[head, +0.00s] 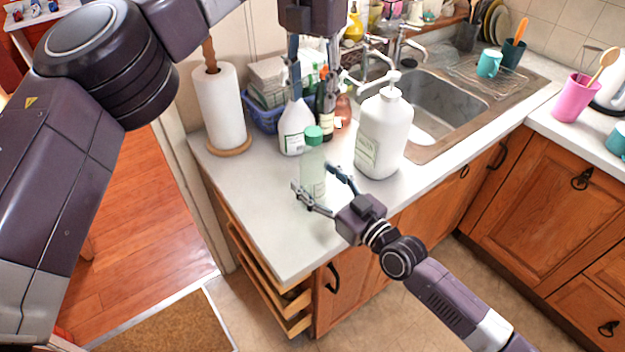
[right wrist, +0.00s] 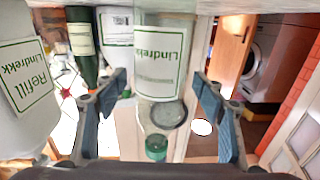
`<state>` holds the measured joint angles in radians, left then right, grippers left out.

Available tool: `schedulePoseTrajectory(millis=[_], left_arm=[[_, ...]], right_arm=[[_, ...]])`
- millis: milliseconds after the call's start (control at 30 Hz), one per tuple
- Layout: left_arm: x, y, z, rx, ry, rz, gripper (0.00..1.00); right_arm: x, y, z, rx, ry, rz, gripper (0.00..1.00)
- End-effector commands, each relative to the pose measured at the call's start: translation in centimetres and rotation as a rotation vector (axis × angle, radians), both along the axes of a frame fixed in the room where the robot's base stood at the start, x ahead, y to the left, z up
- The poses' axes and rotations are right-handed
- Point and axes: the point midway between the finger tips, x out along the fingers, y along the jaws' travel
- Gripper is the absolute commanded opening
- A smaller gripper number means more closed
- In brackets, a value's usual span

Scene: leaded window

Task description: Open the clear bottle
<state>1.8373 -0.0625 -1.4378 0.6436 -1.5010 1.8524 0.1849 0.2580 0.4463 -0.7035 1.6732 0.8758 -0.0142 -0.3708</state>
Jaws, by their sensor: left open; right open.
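The clear bottle (head: 313,178) stands upright near the counter's front left edge in the head view, with its green cap (head: 313,133) on. In the right wrist view the bottle (right wrist: 160,65) appears upside down, with its white label and green cap (right wrist: 156,147). My right gripper (head: 318,187) is open, its fingers on either side of the bottle's body. In the right wrist view gaps show between the bottle and both fingers of this gripper (right wrist: 160,105). My left gripper (head: 312,72) is open and empty, pointing down above the cap.
A large white pump bottle (head: 384,135) stands close right of the clear bottle. A white spray bottle (head: 294,128) and a dark bottle (head: 326,120) stand behind it. A paper towel roll (head: 219,108) is at left. The counter's front left corner (head: 275,235) is clear.

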Motion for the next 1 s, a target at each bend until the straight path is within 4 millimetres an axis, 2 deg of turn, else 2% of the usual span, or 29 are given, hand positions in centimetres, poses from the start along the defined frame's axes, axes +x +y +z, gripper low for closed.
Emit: schedulePoseTrajectory(millis=[367, 900, 1000], left_arm=[[-0.02, -0.06, -0.02, -0.001, 0.001, -0.001, 0.42], [-0.02, -0.06, -0.02, -0.001, 0.001, -0.001, 0.42], [-0.02, -0.06, -0.02, -0.001, 0.001, -0.002, 0.42]], right_arm=[[0.49, 0.44, -0.03, -0.001, 0.000, 0.001, 0.64], [0.49, 0.40, -0.03, -0.001, 0.000, 0.000, 0.04], [0.48, 0.40, -0.03, -0.001, 0.000, 0.000, 0.00]])
